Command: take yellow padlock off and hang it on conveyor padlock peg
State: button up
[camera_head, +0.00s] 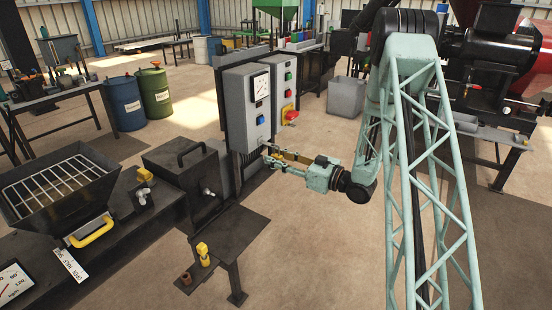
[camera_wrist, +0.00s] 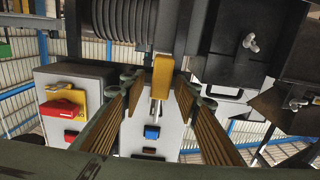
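In the wrist view, which looks upside down, a yellow padlock (camera_wrist: 162,74) shows between my two fingers, with its pale shackle toward a grey control panel (camera_wrist: 136,140). I cannot tell exactly what the shackle hangs on. My gripper (camera_wrist: 161,82) is open, with a brown-padded finger on each side of the padlock and a gap to each. In the head view my gripper (camera_head: 271,156) is at the lower front of the grey control panel (camera_head: 246,105); the padlock is not clearly visible there. I cannot pick out the conveyor padlock peg.
A black box (camera_head: 185,175) with a handle stands left of the panel. A small dark stand (camera_head: 240,230) with a yellow item (camera_head: 203,253) is below. Open floor lies right of the stand.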

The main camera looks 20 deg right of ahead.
jog(key=shift+s, duration=0.1)
jog(key=v, duration=1.1)
jog(key=shift+s+d, duration=0.25)
jog(key=shift+s, duration=0.1)
jog(key=shift+r, duration=0.1)
dwell(1.0)
